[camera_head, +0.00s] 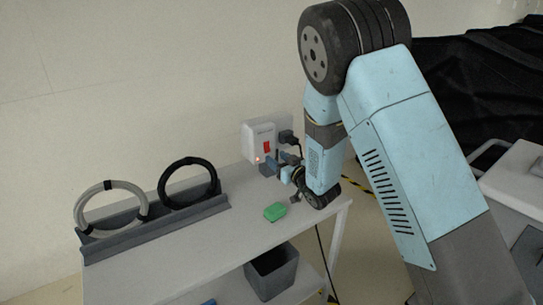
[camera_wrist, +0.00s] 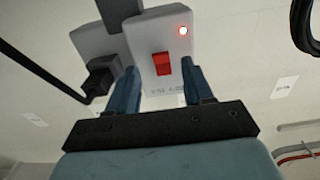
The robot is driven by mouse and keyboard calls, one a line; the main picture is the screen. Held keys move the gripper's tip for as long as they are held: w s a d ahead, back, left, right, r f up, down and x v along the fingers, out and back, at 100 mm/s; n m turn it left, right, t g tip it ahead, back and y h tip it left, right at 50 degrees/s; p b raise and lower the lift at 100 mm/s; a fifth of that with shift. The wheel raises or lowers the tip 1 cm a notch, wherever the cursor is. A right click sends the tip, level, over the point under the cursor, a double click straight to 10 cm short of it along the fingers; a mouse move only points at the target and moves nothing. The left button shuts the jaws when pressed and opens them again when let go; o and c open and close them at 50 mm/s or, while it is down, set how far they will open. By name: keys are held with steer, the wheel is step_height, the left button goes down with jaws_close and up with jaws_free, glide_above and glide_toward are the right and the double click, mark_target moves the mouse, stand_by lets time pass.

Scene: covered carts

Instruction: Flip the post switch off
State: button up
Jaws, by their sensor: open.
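The post switch is a red rocker (camera_head: 267,147) on a white box (camera_head: 253,140) that stands at the back of the table against the wall. A small red light glows on the box. In the wrist view the red switch (camera_wrist: 162,63) and the lit lamp show on the white box (camera_wrist: 152,28), between and beyond my fingers. My gripper (camera_wrist: 159,80) is open, with its blue fingers apart on either side of the switch. In the head view my gripper (camera_head: 278,167) is small, just below the box. I cannot tell whether a finger touches the box.
A black plug (camera_head: 286,137) with a cable sits in a socket right of the box. A green block (camera_head: 274,212) lies on the table (camera_head: 240,222). A grey rack (camera_head: 150,229) with two rings stands left. A dark bin (camera_head: 272,272) is on the lower shelf.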

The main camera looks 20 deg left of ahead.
mark_target(268, 152)
steer(key=shift+x, duration=2)
